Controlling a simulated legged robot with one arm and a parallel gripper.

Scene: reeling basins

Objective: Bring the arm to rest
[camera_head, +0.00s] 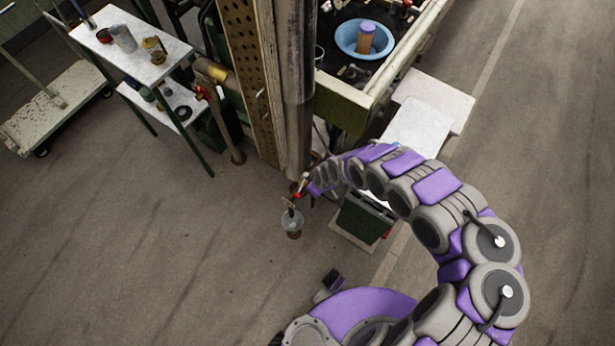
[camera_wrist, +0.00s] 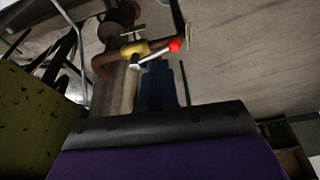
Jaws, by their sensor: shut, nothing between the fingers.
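The purple and grey arm is mine. In the head view it arches from the lower right over to the foot of the tall post, well bent and not folded in. My gripper (camera_head: 304,192) is small there, at the arm's far end, shut and empty; its fingertips are hard to make out. A brass valve (camera_wrist: 136,48) with a red-knobbed lever (camera_wrist: 174,45) is ahead in the wrist view, close to my wrist. I cannot tell whether the gripper touches it.
A tall steel post (camera_head: 298,90) stands just behind the gripper. A basin bench with a blue bowl (camera_head: 347,39) is at the top. A small clear cup (camera_head: 292,222) is just below the gripper. A white table (camera_head: 125,65) stands at upper left. The lower-left floor is open.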

